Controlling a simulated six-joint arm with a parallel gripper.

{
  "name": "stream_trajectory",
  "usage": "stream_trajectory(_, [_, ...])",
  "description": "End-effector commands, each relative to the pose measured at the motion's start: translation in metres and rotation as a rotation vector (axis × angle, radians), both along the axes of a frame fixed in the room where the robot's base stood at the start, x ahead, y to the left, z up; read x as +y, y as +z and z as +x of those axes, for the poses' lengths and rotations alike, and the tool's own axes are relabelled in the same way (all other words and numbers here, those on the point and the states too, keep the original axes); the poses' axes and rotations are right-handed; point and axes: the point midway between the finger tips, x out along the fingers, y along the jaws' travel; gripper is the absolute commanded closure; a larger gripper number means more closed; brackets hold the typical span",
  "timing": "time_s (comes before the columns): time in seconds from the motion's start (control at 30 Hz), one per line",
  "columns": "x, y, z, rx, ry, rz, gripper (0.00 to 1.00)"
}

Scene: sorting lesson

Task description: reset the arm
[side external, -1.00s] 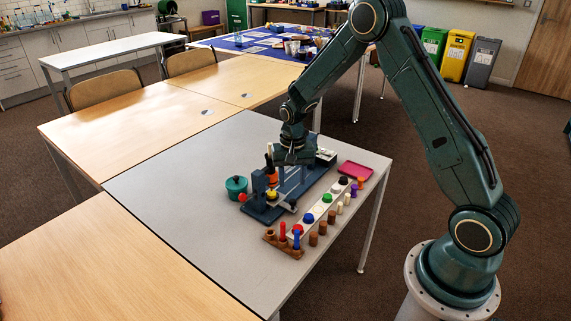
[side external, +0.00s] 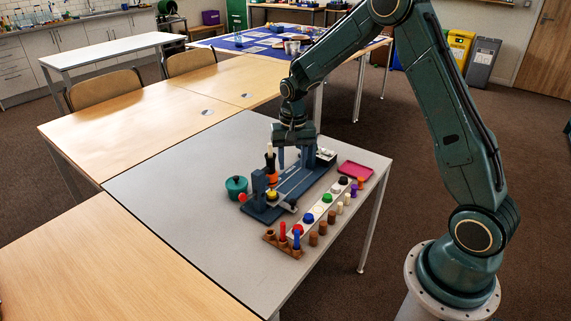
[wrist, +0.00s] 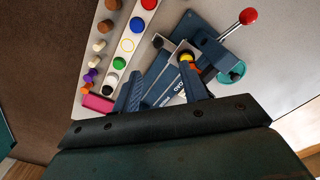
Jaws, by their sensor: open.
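My gripper (side external: 295,165) hangs over the blue-grey fixture (side external: 290,190) on the grey table, with its fingers pointing down, apart and empty. In the wrist view my gripper's two fingers (wrist: 162,90) are spread, with part of the fixture (wrist: 205,45) beyond them. A column of black, orange and yellow parts (side external: 271,178) stands at the fixture's left side, beside my gripper. A lever with a red ball (wrist: 248,16) sticks out from the fixture.
A teal pot (side external: 236,187) stands left of the fixture. A white strip (side external: 325,205) with coloured caps, several small pegs, a wooden rack (side external: 283,243) and a pink tray (side external: 355,170) lie along the right side. The table's left part is clear.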

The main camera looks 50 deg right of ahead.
Motion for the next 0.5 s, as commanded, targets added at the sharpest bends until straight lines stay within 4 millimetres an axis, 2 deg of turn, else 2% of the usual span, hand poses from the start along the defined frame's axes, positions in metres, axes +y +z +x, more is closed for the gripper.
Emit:
stream_trajectory(0.17, [0.006,0.019,-0.005,-0.021,0.031,-0.006,0.57])
stream_trajectory(0.5, [0.03,0.087,-0.036,-0.102,0.16,-0.029,0.57])
